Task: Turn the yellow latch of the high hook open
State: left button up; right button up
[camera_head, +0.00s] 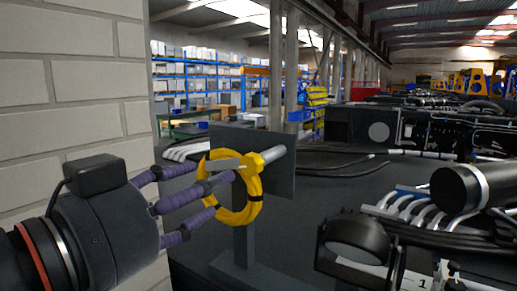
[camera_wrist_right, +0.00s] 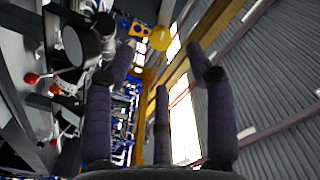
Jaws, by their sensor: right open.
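The high hook (camera_head: 276,153) sticks out from a dark plate on a grey post. A yellow part on it, apparently the latch (camera_head: 251,166), sits near its middle. A ring of yellow cable (camera_head: 249,205) hangs around the hook. In the right wrist view a yellow part (camera_wrist_right: 160,38) shows beyond the spread fingers.
A white brick wall (camera_head: 70,60) stands close at the left. Black cylindrical parts (camera_head: 465,187), hoses and pipes crowd the right front. Blue shelves (camera_head: 190,75) stand far behind. Dark flat surface lies around the post's foot.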

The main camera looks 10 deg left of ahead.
aim_at(248, 167)
jog(key=w+d, duration=0.2)
jog(key=shift+w+d+r+p, duration=0.3)
jog(key=shift+w+d+r, duration=0.05)
jog(key=shift+d, duration=0.05)
jog(key=w, duration=0.2)
jog(key=w+p, duration=0.1)
jog(key=w, duration=0.2)
jog(key=shift+w+d+f, duration=0.2)
jog(key=shift+w, duration=0.15)
jog(key=shift+w+d, duration=0.2)
jog(key=shift+w, duration=0.05)
jog(key=shift+d+r, duration=0.1)
jog(key=shift+d, duration=0.25)
jog(key=shift+w+a, duration=0.1)
jog(key=shift+w, duration=0.25)
jog(key=shift+s, duration=0.2)
grip_shut()
pick_arm(q)
notch_tip(248, 167, up, 2)
jog(key=shift+r, duration=0.1)
pick_arm(e)
jog(key=shift+w, duration=0.1)
